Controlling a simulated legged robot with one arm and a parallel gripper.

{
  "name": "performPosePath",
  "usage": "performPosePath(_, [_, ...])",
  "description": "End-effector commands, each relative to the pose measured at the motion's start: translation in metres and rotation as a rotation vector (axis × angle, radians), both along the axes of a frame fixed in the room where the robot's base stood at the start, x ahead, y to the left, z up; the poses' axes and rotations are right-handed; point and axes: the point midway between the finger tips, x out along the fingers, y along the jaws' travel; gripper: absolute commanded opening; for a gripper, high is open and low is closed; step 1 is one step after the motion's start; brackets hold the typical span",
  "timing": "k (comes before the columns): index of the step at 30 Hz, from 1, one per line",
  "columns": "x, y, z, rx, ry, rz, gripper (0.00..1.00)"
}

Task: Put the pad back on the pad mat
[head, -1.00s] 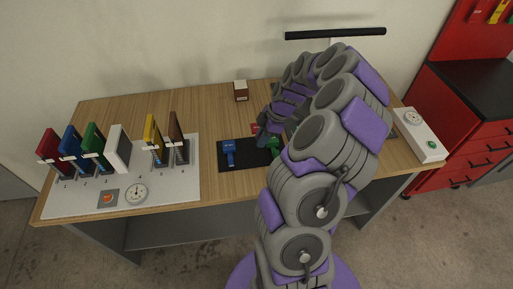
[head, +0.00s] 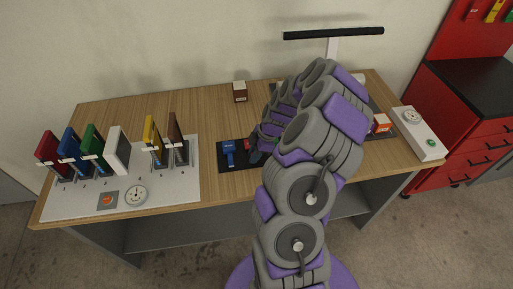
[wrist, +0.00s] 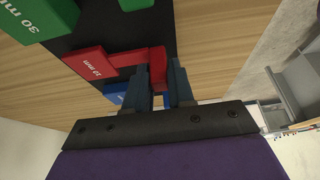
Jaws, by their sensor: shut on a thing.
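The black pad mat (head: 227,167) lies near the middle of the table's front edge; it also shows in the wrist view (wrist: 90,42). A blue pad (head: 229,152) stands on its left part. In the wrist view my gripper (wrist: 160,88) is shut on the upright grip of the red pad (wrist: 100,62), marked 10 mm. The red pad is over the mat, between the green pad (wrist: 35,22), marked 30 mm, and the blue pad (wrist: 116,92). I cannot tell whether it touches the mat. In the head view my arm hides the red pad and the mat's right part.
A white board (head: 75,197) with several coloured upright panels and a dial fills the table's left. A small brown-and-white box (head: 240,92) stands at the back. An orange-and-white box (head: 381,123) and a white device (head: 418,138) are at the right.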

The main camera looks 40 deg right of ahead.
Motion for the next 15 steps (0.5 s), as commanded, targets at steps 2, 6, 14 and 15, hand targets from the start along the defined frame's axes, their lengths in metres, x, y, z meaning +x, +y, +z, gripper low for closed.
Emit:
performPosePath(2, [0.0,0.0,-0.002,0.0,-0.001,0.0,0.0])
performPosePath(6, [0.0,-0.005,-0.003,0.003,-0.002,0.0,0.0])
performPosePath(14, [0.001,-0.01,-0.006,0.006,-0.002,-0.002,0.0])
performPosePath(15, [0.001,-0.009,-0.006,0.005,-0.002,-0.002,0.0])
